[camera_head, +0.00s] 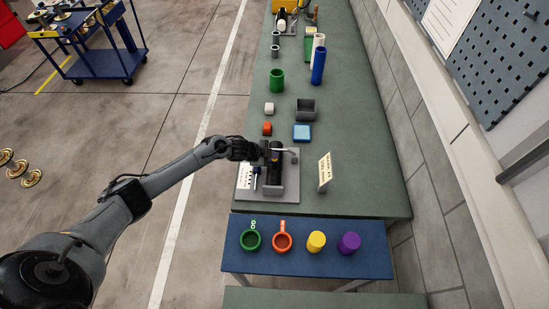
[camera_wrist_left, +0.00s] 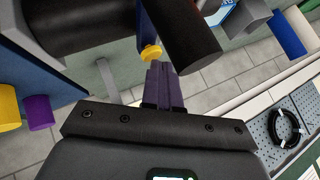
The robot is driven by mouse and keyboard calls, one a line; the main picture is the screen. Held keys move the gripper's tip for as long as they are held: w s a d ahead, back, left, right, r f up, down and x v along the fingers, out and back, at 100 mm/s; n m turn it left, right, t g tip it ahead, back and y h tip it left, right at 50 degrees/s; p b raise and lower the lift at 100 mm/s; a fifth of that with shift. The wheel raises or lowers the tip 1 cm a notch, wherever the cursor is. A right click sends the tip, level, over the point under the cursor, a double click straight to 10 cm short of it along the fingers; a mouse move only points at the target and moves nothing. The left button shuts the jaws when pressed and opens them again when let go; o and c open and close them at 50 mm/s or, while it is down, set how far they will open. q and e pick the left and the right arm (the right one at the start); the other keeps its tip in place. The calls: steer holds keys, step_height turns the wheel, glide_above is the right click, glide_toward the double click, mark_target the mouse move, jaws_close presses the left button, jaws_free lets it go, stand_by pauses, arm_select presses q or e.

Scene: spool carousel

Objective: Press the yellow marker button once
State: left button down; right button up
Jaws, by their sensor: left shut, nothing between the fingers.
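In the left wrist view a small yellow button (camera_wrist_left: 152,53) sits at the end of a narrow blue bar, beside a large black cylinder (camera_wrist_left: 185,35). My left gripper (camera_wrist_left: 158,68) is shut and empty, with its fingertips just short of the yellow button. I cannot tell whether they touch. In the head view my left gripper (camera_head: 262,152) is at the black cylinder on a grey stand (camera_head: 274,190), and it hides most of the button there. My right gripper is not in view.
A small sign (camera_head: 325,172) stands right of the stand. A blue bench (camera_head: 290,265) in front holds green and orange rings and yellow and purple cylinders.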

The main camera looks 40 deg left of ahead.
mark_target(273, 160)
arm_select(q)
steer(key=shift+f, duration=0.15)
stand_by(0.4)
steer(key=shift+r+p, duration=0.85)
steer(key=shift+r, duration=0.15)
step_height(273, 160, up, 5)
steer(key=p, duration=0.4)
stand_by(0.6)
